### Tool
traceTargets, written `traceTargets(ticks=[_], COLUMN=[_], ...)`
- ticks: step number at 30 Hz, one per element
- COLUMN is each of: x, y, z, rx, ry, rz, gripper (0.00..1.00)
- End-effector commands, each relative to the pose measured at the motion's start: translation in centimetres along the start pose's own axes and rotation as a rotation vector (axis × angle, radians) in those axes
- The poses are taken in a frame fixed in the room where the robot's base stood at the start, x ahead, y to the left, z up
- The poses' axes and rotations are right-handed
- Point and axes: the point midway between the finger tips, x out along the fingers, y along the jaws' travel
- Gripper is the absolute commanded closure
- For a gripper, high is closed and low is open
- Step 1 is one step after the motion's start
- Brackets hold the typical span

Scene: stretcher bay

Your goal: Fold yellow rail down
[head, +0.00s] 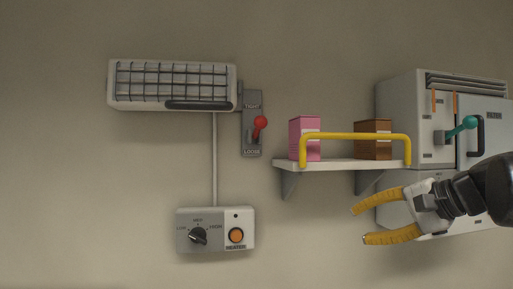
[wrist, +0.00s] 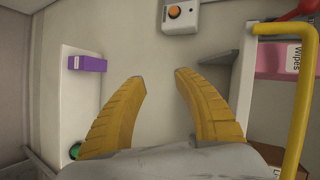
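The yellow rail (head: 355,136) stands upright along the front of a white wall shelf (head: 340,163) in the head view, in front of a pink box and a brown box. In the wrist view the yellow rail (wrist: 304,100) runs down the right side. My gripper (head: 358,225) is open and empty, below and to the right of the rail's middle in the head view. In the wrist view its yellow fingers (wrist: 161,84) are spread with only background between them. The gripper is apart from the rail.
The pink box (head: 306,138) and brown box (head: 373,139) sit on the shelf. A white cabinet with a teal-knobbed lever (head: 469,122) is at right. A caged heater (head: 172,86), a red-knobbed lever (head: 260,123) and a dial box (head: 215,231) are at left. Wall below the shelf is clear.

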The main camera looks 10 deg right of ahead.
Motion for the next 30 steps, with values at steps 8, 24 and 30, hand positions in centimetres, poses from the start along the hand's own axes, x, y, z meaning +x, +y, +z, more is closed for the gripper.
traceTargets(ticks=[8,24,30], x=[-10.4,-6.2,-3.1], y=[-14.6,-18.4,-19.2], z=[-8.1,-10.0,-10.4], rx=[0.142,0.166,0.167], ry=[0.058,0.063,0.064], rz=[-0.213,-0.265,-0.265], gripper=[0.62,0.62,0.62])
